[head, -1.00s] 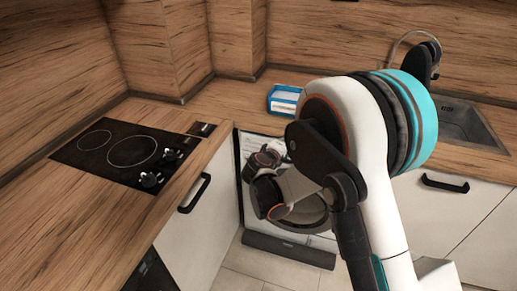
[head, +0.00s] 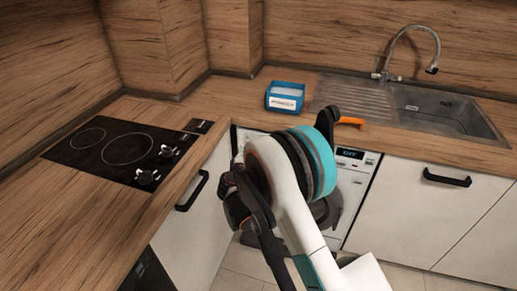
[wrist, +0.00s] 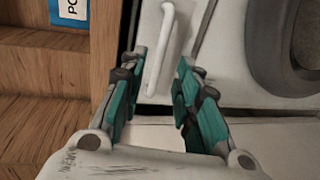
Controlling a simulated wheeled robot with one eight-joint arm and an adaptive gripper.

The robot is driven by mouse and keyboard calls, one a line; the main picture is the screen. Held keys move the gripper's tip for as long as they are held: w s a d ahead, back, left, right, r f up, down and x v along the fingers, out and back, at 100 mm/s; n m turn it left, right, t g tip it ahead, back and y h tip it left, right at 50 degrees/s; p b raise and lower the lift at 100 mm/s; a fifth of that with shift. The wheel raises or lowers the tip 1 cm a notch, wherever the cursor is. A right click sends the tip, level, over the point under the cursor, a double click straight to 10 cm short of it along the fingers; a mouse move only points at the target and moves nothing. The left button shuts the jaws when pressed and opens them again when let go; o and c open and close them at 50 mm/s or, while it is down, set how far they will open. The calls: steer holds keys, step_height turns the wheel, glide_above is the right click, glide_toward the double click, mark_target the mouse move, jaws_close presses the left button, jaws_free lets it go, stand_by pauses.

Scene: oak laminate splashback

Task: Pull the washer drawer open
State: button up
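The washer (head: 350,160) stands under the counter at the inner corner, with a white front, a control panel and a dark round door, largely hidden by my arm in the head view. In the wrist view, the washer drawer (wrist: 186,14) has a pale front with a slim white bar handle (wrist: 162,48). My gripper (wrist: 157,75) is open. Its teal-padded fingers are to the left and right of the handle's lower end, with a gap visible; I cannot tell whether the handle is fully between them. In the head view my arm hides the drawer and the gripper.
A blue box (head: 285,96) sits on the counter above the washer. A small orange thing (head: 350,121) shows beside my arm. The hob (head: 118,150) is left, the sink (head: 440,108) right. Black-handled cabinet fronts (head: 425,205) flank the corner.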

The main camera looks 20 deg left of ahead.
steer(key=shift+b+x, duration=0.7)
steer(key=shift+x, duration=2.05)
steer(key=shift+c, duration=0.6)
jaws_close()
